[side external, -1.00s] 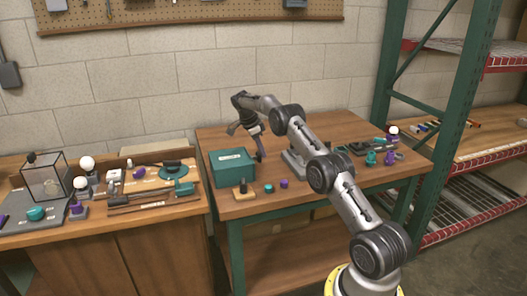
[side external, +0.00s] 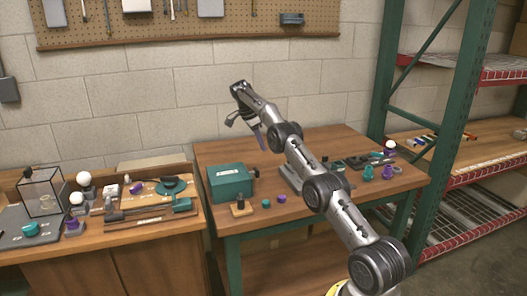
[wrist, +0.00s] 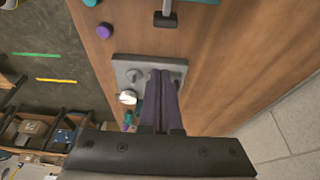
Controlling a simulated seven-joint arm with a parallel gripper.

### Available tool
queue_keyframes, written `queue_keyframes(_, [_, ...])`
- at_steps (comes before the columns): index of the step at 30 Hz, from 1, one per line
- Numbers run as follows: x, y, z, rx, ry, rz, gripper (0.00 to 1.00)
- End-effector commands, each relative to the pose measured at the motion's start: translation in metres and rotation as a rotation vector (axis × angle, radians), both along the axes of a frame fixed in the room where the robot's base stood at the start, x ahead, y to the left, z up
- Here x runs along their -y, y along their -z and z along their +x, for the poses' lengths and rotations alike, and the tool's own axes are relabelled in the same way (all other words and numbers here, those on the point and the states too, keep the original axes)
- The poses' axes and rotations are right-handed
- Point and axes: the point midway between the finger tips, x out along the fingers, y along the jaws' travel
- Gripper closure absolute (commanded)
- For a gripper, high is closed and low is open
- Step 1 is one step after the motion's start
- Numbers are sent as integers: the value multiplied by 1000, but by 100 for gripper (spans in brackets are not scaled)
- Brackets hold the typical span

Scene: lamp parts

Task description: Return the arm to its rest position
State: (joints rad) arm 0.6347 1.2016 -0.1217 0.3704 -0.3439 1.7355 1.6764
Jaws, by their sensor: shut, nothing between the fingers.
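My gripper (side external: 261,147) is above the middle table, up and to the right of the teal box (side external: 231,182) in the side view. In the wrist view its dark purple fingers (wrist: 159,74) are together with nothing between them. They overlap a grey plate with pegs (wrist: 122,64) and partly hide it. A white bulb (wrist: 127,97) shows beside the fingers. In the side view a bulb on a purple base (side external: 390,149), a teal part (side external: 368,173) and a purple part (side external: 387,172) stand at the table's right.
A small wooden block with a dark top (side external: 240,209), a teal cap (side external: 266,203) and a purple cap (side external: 281,198) sit along the table's front. The left bench holds a glass lantern (side external: 42,193), bulbs and a tool tray. A green rack post (side external: 405,95) stands at right.

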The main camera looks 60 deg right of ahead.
Motion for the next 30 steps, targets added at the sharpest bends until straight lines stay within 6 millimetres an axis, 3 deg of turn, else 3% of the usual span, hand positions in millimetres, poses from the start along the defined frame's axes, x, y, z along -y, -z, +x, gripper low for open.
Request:
queue_keyframes(5, [-6,-5,5,1,-10,0,100])
queue_keyframes(8, [-17,-31,14,35,-33,-24,100])
queue_keyframes(11, [-38,-80,25,93,-71,-62,100])
queue_keyframes(15, [-86,-151,27,151,-140,-85,100])
queue_keyframes(21, [-154,-223,11,211,-289,-89,100])
queue_keyframes(27, [-220,-271,-24,250,-506,-81,100])
queue_keyframes(30, [-251,-286,-47,264,-628,-75,100])
